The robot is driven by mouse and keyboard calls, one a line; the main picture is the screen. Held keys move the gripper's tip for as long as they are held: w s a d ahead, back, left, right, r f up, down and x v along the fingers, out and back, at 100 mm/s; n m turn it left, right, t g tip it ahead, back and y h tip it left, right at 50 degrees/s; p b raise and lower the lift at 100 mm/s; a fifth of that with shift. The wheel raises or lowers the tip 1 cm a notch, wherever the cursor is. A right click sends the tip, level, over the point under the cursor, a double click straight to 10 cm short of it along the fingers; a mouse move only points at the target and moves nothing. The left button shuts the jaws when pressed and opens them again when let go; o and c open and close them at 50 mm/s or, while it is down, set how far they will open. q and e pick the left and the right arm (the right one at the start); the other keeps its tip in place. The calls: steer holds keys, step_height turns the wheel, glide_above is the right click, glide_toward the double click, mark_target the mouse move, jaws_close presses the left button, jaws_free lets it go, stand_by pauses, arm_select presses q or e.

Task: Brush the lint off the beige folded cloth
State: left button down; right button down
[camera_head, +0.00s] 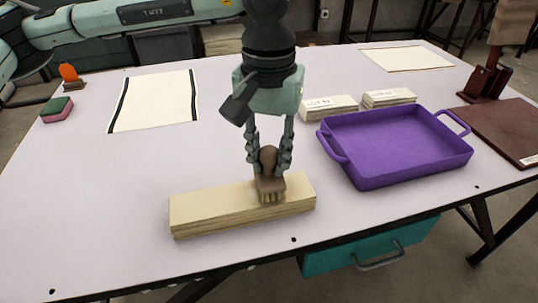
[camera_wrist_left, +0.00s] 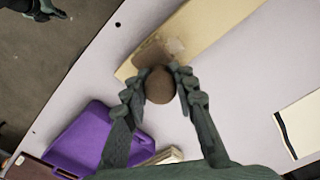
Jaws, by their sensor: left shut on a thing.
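The beige folded cloth (camera_head: 205,209) lies as a long flat stack near the table's front edge; it also shows in the left wrist view (camera_wrist_left: 222,22). My left gripper (camera_head: 269,168) points down over its right half, shut on the brown knob of a brush (camera_head: 270,184). The brush head and pale bristles are down at the cloth's top, seemingly touching it. In the left wrist view the round knob (camera_wrist_left: 160,86) sits between the fingers. A small pale patch (camera_wrist_left: 175,46) shows beside the brush; I cannot tell whether it is lint or bristles. Part of my right gripper (camera_wrist_left: 42,9) shows there, its jaws unclear.
A purple tray (camera_head: 410,142) stands right of the cloth, with two labelled cloth stacks (camera_head: 329,108) behind it. A black-striped cloth (camera_head: 157,99) lies at back left, near a sponge (camera_head: 57,110). A brown board (camera_head: 508,130) is at far right. Table left of the cloth is clear.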

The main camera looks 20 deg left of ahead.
arm_select(q)
steer(key=shift+f+b, duration=0.5)
steer(key=shift+f, duration=0.05)
steer(key=shift+s+a+r+b, duration=0.1)
steer(key=shift+s+a+b, duration=0.25)
steer(key=shift+s+a, duration=0.35)
steer(key=shift+s+a+b, duration=0.35)
steer(key=shift+s+a, duration=0.05)
steer(key=shift+a, duration=0.5)
steer(key=shift+f+b, duration=0.25)
steer(key=shift+b, duration=0.3)
steer(key=shift+w+d+b, duration=0.3)
steer(key=shift+w+d, duration=0.25)
steer(key=shift+d, duration=0.3)
steer(key=shift+w+d+b, duration=0.3)
steer(key=shift+w+d, duration=0.2)
steer(key=shift+d, duration=0.3)
steer(key=shift+r+p, duration=1.65)
steer(key=shift+r, duration=1.4)
